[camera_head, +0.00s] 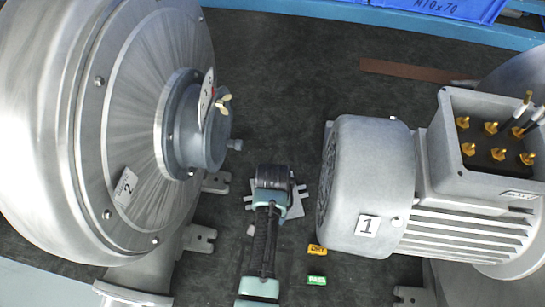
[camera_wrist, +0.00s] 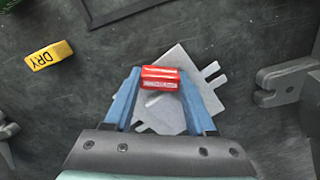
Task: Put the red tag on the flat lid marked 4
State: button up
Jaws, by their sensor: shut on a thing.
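My gripper (camera_wrist: 160,74) is shut on the red tag (camera_wrist: 160,80), gripped between its two blue fingers in the wrist view. The tag is a small red block with light lettering too small to read. Beyond it lies a flat light-grey plate (camera_wrist: 180,58) with slotted ends, which looks like the flat lid. Tag and fingers cover part of it; no 4 can be read. I cannot tell whether the tag touches it. In the head view the plate (camera_head: 294,209) lies on the dark bench, largely under my arm; the tag is hidden there.
A yellow DRY tag (camera_head: 317,249) and a green PASS tag (camera_head: 316,280) lie right of my arm in the head view. A big round blower housing (camera_head: 130,130) with marker 2 stands left; a motor (camera_head: 370,180) marked 1 stands right. The bench behind my arm is mostly clear.

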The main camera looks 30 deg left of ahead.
jog(key=o, duration=1.3)
jog(key=shift+f, duration=0.1)
jog(key=shift+o, duration=0.2)
notch_tip(320, 180, up, 12)
jog(key=shift+p, duration=0.4)
